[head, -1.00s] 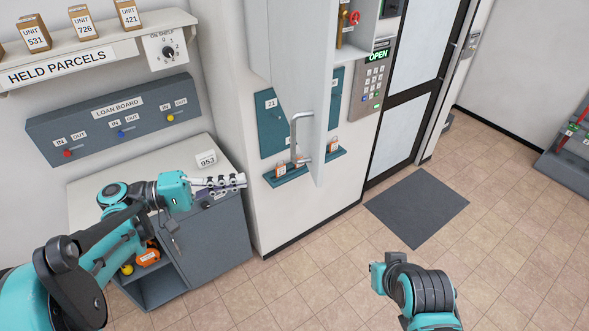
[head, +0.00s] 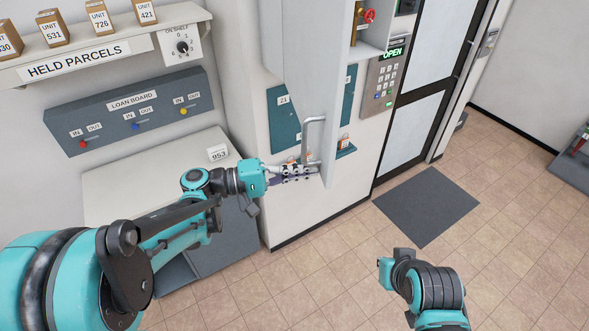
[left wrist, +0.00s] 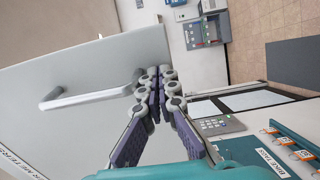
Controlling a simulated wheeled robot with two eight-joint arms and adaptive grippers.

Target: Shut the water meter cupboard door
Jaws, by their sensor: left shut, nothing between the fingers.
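The water meter cupboard door (head: 308,75) is a pale panel standing open, sticking out from the wall with a grey bar handle (head: 312,130) on its outer face. The handle also shows in the left wrist view (left wrist: 90,97). Behind the door, part of the cupboard (head: 376,48) shows, with a red valve wheel (head: 368,16). My left gripper (head: 314,172) is shut and empty at the door's lower part, just below the handle, on its outer-face side. I cannot tell whether the fingers touch the door. Only part of my right arm shows; its gripper is out of view.
A keypad reading OPEN (head: 384,85) is beside the glazed door (head: 408,130). A grey cabinet (head: 110,190) stands left. The tiled floor around the dark mat (head: 426,205) is clear.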

